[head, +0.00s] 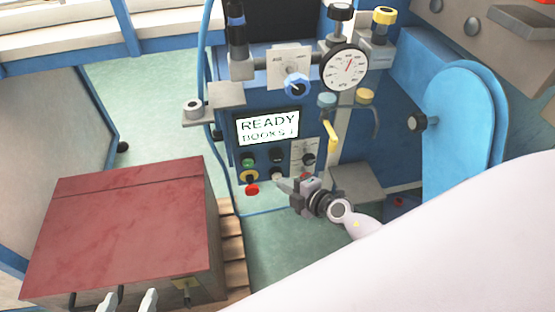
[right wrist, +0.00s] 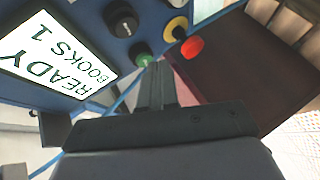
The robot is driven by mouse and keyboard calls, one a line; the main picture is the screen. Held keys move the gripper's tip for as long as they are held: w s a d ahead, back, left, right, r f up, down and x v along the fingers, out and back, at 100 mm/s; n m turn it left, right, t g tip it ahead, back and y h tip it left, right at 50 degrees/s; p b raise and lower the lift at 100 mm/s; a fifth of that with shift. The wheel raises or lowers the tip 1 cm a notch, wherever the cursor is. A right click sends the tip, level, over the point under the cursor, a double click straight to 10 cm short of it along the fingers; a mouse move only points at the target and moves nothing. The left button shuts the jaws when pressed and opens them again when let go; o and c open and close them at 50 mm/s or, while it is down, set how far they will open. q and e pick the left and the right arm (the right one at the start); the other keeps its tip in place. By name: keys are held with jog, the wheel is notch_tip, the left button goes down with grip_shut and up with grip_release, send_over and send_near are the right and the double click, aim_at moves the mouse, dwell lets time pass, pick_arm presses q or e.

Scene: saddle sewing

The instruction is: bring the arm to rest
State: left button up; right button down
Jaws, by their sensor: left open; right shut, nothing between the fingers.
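My right gripper (head: 284,186) is in front of the lower part of the blue machine's control panel, near its buttons. In the right wrist view its two dark fingers (right wrist: 158,84) are together with nothing between them. The fingertips appear close to the green button (right wrist: 146,60); I cannot tell whether they touch anything. My left gripper (head: 127,301) shows only as two pale fingertips at the bottom left edge, spread apart and empty, in front of the red-topped box. The rest of it is out of view.
The machine's display (head: 267,127) reads "READY" and "BOOKS 1". Below it are green, yellow, black and red controls (head: 252,190). A dial gauge (head: 344,67) stands above. The red-topped box (head: 125,225) sits on a wooden pallet (head: 232,250) at left. Green floor (head: 150,100) lies open behind it.

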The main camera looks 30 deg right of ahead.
dwell(0.3)
